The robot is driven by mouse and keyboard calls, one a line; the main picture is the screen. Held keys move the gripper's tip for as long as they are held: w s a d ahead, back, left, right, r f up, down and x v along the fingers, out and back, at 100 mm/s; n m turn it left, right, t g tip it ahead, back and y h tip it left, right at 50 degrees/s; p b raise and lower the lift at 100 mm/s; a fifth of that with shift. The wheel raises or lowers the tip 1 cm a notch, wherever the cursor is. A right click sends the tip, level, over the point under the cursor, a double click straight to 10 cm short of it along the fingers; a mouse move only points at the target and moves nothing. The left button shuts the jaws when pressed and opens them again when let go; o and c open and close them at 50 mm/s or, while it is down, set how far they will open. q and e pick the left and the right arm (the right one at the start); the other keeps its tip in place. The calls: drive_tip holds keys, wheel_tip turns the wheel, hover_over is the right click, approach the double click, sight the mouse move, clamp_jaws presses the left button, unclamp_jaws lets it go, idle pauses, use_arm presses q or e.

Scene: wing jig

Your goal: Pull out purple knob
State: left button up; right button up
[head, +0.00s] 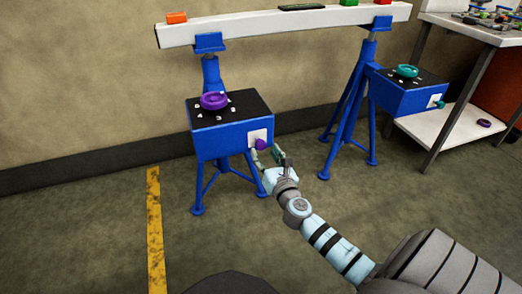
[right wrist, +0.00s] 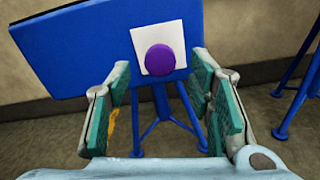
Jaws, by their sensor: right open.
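The purple knob (head: 261,144) sits on a white plate (head: 256,134) on the side of the left blue box (head: 222,137). In the right wrist view the round knob (right wrist: 160,59) shows in front of its white plate (right wrist: 178,36), ahead of and between my finger pads. My right gripper (head: 268,156) is open, with its fingers near the knob; it also shows in the right wrist view (right wrist: 163,100). I cannot tell whether a finger touches the knob. A purple ring-shaped handwheel (head: 215,101) lies on the box's black top. My left gripper is not in view.
A second blue stand (head: 405,95) with a teal wheel (head: 407,71) and teal knob (head: 440,104) stands to the right. A white beam (head: 260,25) spans both stands. A workbench (head: 470,28) stands at far right, and a purple ring (head: 484,123) lies on its lower shelf.

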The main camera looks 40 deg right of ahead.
sight(262, 147)
drive_tip(key=x, duration=0.4)
drive_tip(key=shift+b, duration=0.3)
clamp_jaws()
